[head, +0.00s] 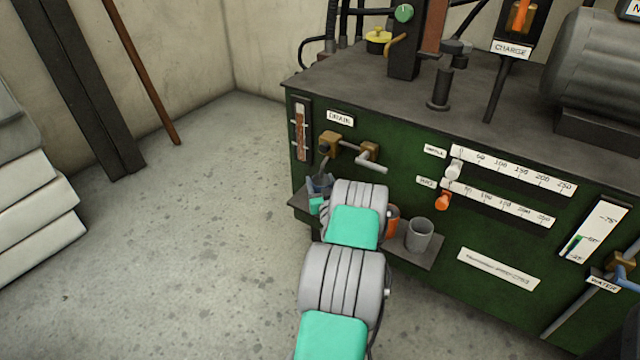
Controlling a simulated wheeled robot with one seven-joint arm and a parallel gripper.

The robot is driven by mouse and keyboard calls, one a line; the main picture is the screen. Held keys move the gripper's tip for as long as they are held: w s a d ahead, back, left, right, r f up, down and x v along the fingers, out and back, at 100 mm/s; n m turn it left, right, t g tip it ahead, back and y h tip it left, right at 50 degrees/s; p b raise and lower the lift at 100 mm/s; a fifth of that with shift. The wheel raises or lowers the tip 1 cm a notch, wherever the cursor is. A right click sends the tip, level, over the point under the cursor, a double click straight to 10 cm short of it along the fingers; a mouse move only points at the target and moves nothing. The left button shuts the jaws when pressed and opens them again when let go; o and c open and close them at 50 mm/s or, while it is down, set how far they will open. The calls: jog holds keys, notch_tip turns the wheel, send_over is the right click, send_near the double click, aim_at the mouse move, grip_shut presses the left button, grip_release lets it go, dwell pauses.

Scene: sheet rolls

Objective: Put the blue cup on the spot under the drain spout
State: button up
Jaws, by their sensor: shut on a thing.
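The blue cup (315,188) is small and partly hidden at the left end of the low shelf on the green machine. My gripper (321,180) is at the cup and shut on it; my arm hides much of both. The picture does not show clearly whether the cup touches the shelf. The spot under the spout is hidden behind my arm.
An orange cup (393,217), partly hidden by my arm, and a grey cup (420,233) stand on the shelf (423,258) to the right. An orange-knobbed slider (443,201) sticks out above them.

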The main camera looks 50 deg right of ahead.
jog(key=shift+w+d+f+b, duration=0.3)
jog(key=shift+w+f, duration=0.1)
jog(key=shift+f, duration=0.05)
jog(key=shift+r, duration=0.15)
jog(key=shift+f, duration=0.2)
jog(key=o, duration=1.5)
jog(key=shift+s, duration=0.1)
